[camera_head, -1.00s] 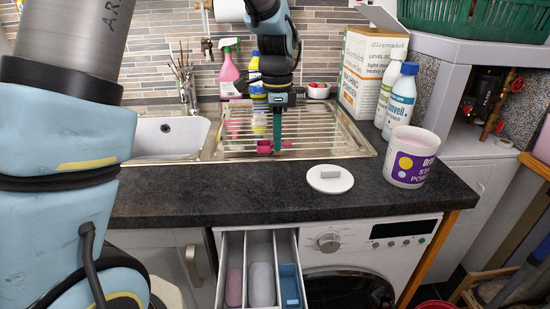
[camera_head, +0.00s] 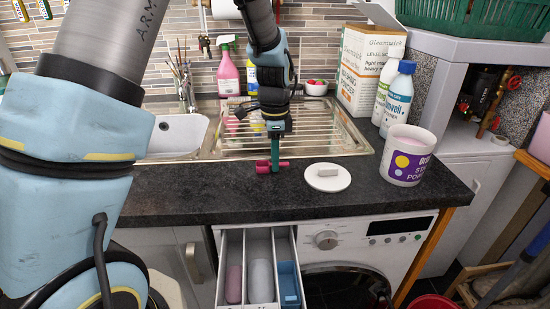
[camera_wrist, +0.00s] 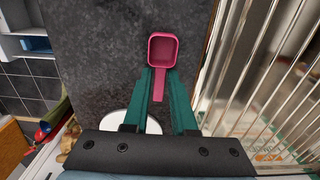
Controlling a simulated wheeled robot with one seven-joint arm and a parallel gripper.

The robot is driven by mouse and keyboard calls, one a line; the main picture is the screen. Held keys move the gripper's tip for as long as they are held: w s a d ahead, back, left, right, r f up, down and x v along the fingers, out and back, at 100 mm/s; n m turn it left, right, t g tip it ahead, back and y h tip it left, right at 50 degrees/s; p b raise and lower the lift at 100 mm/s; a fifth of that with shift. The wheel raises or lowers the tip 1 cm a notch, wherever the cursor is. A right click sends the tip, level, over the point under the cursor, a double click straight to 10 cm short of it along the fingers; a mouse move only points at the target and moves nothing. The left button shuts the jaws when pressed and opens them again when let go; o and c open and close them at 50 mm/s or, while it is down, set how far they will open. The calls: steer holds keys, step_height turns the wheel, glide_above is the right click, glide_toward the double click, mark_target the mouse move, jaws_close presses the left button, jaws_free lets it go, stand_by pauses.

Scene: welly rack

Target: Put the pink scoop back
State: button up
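The pink scoop (camera_head: 263,168) is in my gripper (camera_head: 275,167), above the dark worktop in front of the sink. In the wrist view, the scoop's square bowl (camera_wrist: 163,49) opens toward the camera beyond the green fingertips (camera_wrist: 160,78), and its handle lies between them. My gripper is shut on the handle. A white tub (camera_head: 408,157) with a purple label stands open on the worktop, with pale powder inside. A round white lid (camera_head: 327,183) with a grip lies flat to its left. An open drawer (camera_head: 233,242) below has three compartments holding a pinkish, a pale grey and a blue item.
Two bottles (camera_head: 398,100) and a washing powder box (camera_head: 369,70) stand behind the tub. The worktop left of the lid is clear.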

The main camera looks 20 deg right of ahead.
steer(key=o, duration=0.3)
steer(key=shift+r, duration=0.1)
step_height(320, 180, up, 12)
steer(key=b, duration=0.2)
steer(key=a+f+n, duration=0.2)
steer(key=a+n, duration=0.3)
steer(key=a, duration=0.3)
steer(key=a+f+n, duration=0.2)
steer(key=a+n, duration=0.3)
steer(key=a, duration=0.3)
steer(key=s+a+f+n+t, duration=0.1)
steer(key=a+f+n, duration=0.1)
steer(key=a+n, duration=0.3)
steer(key=shift+a+f, duration=0.15)
steer(key=shift+a, duration=1.65)
steer(key=s+a+n, duration=0.1)
steer(key=a+n, duration=0.1)
steer(key=s+a+f+n, duration=0.1)
steer(key=a, duration=0.1)
steer(key=s+a+f+n, duration=0.1)
steer(key=s+a+n, duration=0.1)
steer(key=shift+f+n+t, duration=0.1)
steer(key=shift+n+t, duration=0.2)
